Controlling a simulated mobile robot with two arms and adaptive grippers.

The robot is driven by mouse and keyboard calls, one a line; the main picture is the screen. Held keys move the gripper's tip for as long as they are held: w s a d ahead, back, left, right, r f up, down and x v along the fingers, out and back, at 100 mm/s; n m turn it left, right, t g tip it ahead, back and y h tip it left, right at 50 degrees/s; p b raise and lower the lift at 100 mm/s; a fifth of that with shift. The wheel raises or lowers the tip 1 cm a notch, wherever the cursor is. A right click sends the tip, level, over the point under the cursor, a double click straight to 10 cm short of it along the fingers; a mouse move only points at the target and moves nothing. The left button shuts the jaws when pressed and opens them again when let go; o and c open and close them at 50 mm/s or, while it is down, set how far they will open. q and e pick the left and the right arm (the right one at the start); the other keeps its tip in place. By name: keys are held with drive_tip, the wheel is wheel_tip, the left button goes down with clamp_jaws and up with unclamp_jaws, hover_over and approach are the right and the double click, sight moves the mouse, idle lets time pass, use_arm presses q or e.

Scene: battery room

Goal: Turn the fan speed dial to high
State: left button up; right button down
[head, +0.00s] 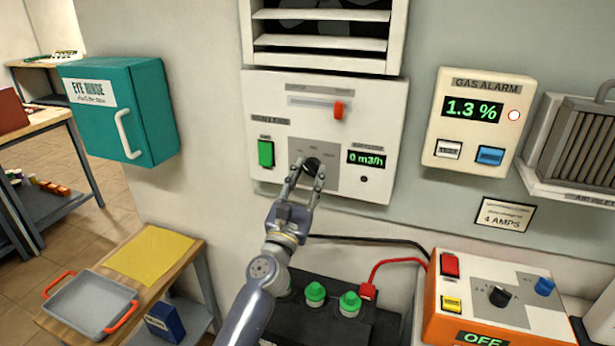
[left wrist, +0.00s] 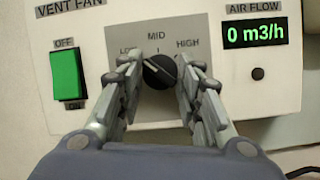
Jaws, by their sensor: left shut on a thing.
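The fan speed dial (head: 313,166) is a round black knob on the white vent fan panel (head: 370,110). In the left wrist view the dial (left wrist: 160,71) sits below the labels LOW, MID and HIGH, and its white mark slants to the upper left, not toward HIGH. My right gripper is not in view.
A green switch (left wrist: 67,76) under the word OFF is left of the dial. The air flow display (left wrist: 256,33) reads 0 m3/h. A red slider (head: 338,109) is above. A black battery (head: 325,310) with green caps and an orange charger (head: 495,310) stand below.

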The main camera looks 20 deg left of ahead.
use_arm(q)
drive_tip(key=m+h, duration=0.1)
drive_tip(key=m, duration=0.2)
drive_tip(key=m+g+h+p, duration=0.1)
drive_tip(key=m+h, duration=0.1)
drive_tip(key=m, duration=0.1)
drive_tip(key=m+h+p, duration=0.1)
drive_tip(key=m, duration=0.2)
drive_tip(key=shift+a+r+m+g+h, duration=0.15)
drive_tip(key=shift+a+m+g+h, duration=0.15)
drive_tip(key=shift+m+h, duration=0.1)
drive_tip(key=m+g+h+p, duration=0.1)
drive_tip(key=m, duration=0.2)
drive_tip(key=m+g+p, duration=0.1)
drive_tip(key=m, duration=0.2)
drive_tip(key=shift+a+r+m+h+p, duration=0.15)
drive_tip(key=shift+r+m+h+p, duration=0.05)
drive_tip(key=shift+m+h+p, duration=0.2)
drive_tip(key=m+g+p, duration=0.2)
drive_tip(key=m+p, duration=0.1)
drive_tip(key=m, duration=0.1)
drive_tip(key=shift+r, duration=0.2)
drive_tip(key=shift+m+g+p, duration=0.4)
drive_tip(key=shift+m+p, duration=0.65)
drive_tip(key=shift+m, duration=0.15)
drive_tip(key=shift+f+m, duration=0.1)
drive_tip(key=shift+m, duration=0.2)
drive_tip(key=o, duration=1.1)
drive_tip(key=shift+c, duration=0.2)
drive_tip(key=v, duration=1.2)
